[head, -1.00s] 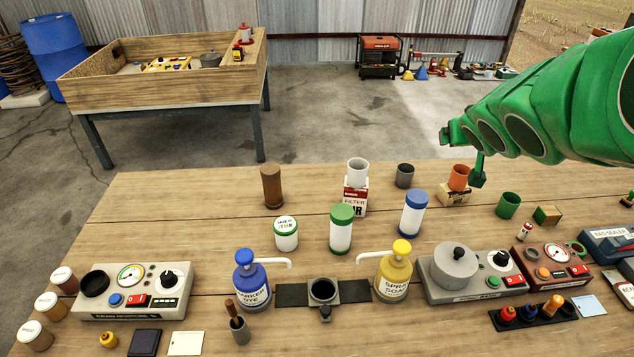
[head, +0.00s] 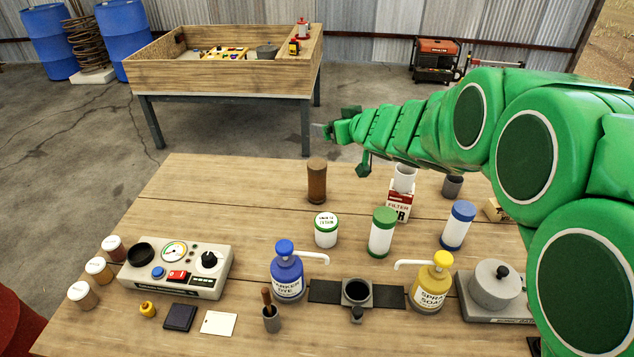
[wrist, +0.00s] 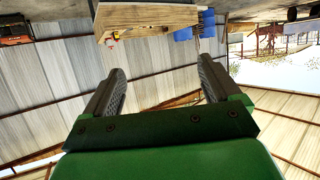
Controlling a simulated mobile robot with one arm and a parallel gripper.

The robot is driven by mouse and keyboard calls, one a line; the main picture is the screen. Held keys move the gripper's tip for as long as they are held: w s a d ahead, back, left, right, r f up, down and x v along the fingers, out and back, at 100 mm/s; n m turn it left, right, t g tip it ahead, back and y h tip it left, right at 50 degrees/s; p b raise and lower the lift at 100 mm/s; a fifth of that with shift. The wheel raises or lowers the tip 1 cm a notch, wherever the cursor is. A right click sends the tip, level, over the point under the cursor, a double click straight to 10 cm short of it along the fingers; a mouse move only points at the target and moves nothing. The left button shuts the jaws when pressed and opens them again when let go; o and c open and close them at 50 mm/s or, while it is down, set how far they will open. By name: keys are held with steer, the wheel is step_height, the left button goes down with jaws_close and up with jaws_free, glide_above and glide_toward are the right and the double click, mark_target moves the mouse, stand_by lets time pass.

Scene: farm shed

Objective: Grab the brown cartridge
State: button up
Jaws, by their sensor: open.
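The brown cartridge (head: 317,181) is an upright brown cylinder at the back of the wooden table in the head view, left of the filter box. My gripper (head: 322,130) is in the air above and slightly right of it, at the end of the green arm that reaches in from the right. In the wrist view my gripper (wrist: 160,90) has its two dark fingers wide apart with nothing between them. That view faces the shed wall and roof, and the cartridge is not in it.
A filter box (head: 398,205) with a white cup (head: 404,178) stands right of the cartridge. White canisters with green lids (head: 326,230) (head: 381,233) and a blue-lidded canister (head: 458,226) stand in front. The tabletop left of the cartridge is clear.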

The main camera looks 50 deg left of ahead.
glide_toward(318, 165)
steer(key=a, duration=0.3)
steer(key=shift+w+a+f+g, duration=0.15)
steer(key=shift+w+a+f, duration=0.05)
steer(key=shift+a+f, duration=0.25)
steer(key=shift+w+a+f+g, duration=0.15)
steer(key=shift+a+f, duration=0.25)
steer(key=shift+f, duration=0.1)
steer(key=shift+x, duration=0.95)
steer(key=x, duration=0.2)
steer(key=shift+w+a+f, duration=0.15)
steer(key=shift+w+f, duration=0.05)
steer(key=shift+w, duration=0.05)
steer(key=shift+w+a, duration=0.1)
steer(key=shift+a, duration=0.5)
steer(key=shift+f, duration=0.1)
steer(key=c, duration=1.6)
